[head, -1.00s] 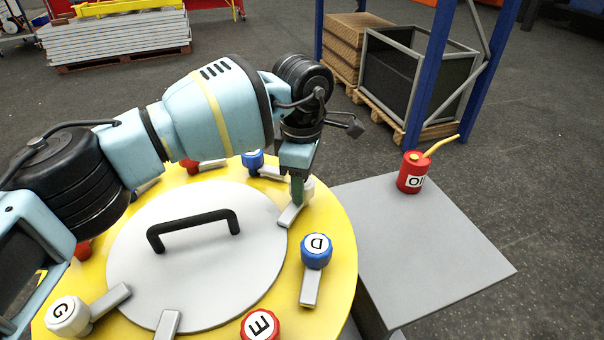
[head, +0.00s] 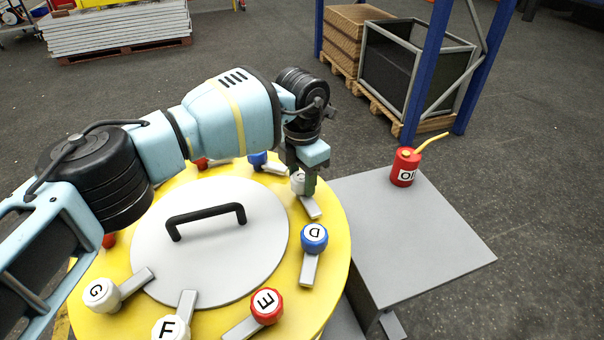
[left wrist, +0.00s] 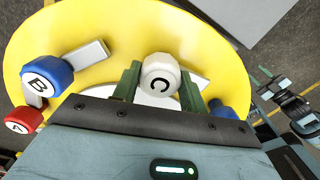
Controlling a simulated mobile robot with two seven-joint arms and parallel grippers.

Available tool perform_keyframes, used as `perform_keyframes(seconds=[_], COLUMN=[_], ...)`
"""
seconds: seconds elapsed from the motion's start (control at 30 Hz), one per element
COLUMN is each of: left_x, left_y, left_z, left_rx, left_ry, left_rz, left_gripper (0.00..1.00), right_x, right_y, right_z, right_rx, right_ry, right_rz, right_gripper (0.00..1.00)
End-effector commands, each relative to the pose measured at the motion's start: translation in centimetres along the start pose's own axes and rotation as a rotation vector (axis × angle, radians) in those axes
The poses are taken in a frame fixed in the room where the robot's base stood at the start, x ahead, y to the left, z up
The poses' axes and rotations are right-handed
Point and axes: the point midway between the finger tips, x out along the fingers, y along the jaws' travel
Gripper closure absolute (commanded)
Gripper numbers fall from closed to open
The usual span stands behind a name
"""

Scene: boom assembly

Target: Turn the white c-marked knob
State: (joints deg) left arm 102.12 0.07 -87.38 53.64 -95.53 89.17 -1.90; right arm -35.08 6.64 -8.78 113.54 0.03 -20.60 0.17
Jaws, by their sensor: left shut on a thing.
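The white knob marked C (head: 297,184) sits on the far right part of the yellow round rim (head: 334,260). In the left wrist view the C knob (left wrist: 161,76) stands between my two green fingers. My left gripper (head: 304,182) comes down from above and is shut on this knob, partly hiding it in the head view.
The grey lid (head: 200,265) has a black handle (head: 206,215). Blue knob D (head: 314,238), red knob E (head: 266,306), white F (head: 170,328) and white G (head: 101,293) line the rim. A red oil can (head: 404,168) stands on a grey table (head: 420,240) at right.

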Motion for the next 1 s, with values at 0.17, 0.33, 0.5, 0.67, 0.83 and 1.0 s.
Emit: perform_keyframes(seconds=[0.17, 0.33, 0.5, 0.67, 0.83, 1.0], left_x=[-0.22, -0.13, -0.06, -0.03, -0.03, -0.02], left_y=[0.02, 0.0, -0.01, 0.0, 0.0, 0.01], left_z=[0.03, 0.04, 0.04, 0.04, 0.03, 0.02], left_rx=[-0.072, -0.107, -0.12, -0.121, -0.121, -0.12], left_ry=[-0.002, -0.002, -0.001, -0.001, -0.001, -0.001], left_rz=[0.002, 0.001, 0.0, 0.0, 0.0, 0.0], left_gripper=[0.8, 0.8, 0.8, 0.8, 0.55, 0.36], right_x=[-0.16, -0.21, -0.2, -0.19, -0.19, -0.19], right_y=[0.12, 0.16, 0.18, 0.18, 0.17, 0.16], right_z=[-0.81, -1.09, -1.2, -1.22, -1.23, -1.25], right_rx=[-0.003, -0.004, -0.004, -0.004, -0.004, -0.003], right_ry=[0.015, 0.02, 0.022, 0.023, 0.023, 0.023], right_rz=[0.002, 0.003, 0.003, 0.003, 0.003, 0.003], right_gripper=[0.64, 0.64, 0.64, 0.64, 0.64, 0.64])
